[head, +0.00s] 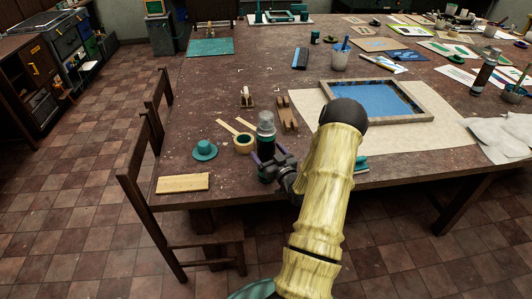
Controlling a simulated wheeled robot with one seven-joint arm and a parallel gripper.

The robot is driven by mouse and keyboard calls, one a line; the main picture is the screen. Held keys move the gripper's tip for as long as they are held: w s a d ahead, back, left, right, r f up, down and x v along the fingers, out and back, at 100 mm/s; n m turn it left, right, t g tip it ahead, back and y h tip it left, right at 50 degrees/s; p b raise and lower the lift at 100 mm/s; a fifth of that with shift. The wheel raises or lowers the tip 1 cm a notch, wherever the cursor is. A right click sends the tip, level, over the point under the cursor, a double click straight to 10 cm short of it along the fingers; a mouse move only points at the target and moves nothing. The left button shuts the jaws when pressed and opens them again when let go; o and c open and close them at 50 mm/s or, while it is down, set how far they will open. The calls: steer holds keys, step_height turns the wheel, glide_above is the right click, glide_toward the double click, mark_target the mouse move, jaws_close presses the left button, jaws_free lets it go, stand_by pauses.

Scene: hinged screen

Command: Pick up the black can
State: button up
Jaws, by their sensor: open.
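A black can (265,132) with a grey top stands upright near the front edge of the table. My gripper (265,165) is open at the lower part of the can, reaching in from the right. Its fingers overlap the can in the picture, and I cannot tell whether they touch it. The gripper hides part of the can's lower body. A second dark can (484,75) with a lighter cap stands far off at the right side of the table.
Close left of the near can are a tape roll (243,143), a teal hat-shaped object (204,150) and a wooden block (183,183). Wooden pieces (287,113) lie just behind. A framed blue screen (410,118) lies to the right. A chair (150,195) stands at the left edge.

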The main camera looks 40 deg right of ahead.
steer(key=w, duration=0.1)
steer(key=w+p, duration=0.1)
steer(key=w, duration=0.1)
steer(key=shift+w+d+r, duration=0.1)
steer(key=shift+w+d, duration=0.2)
steer(key=shift+d, duration=0.05)
steer(key=shift+c, duration=0.2)
steer(key=c, duration=1.4)
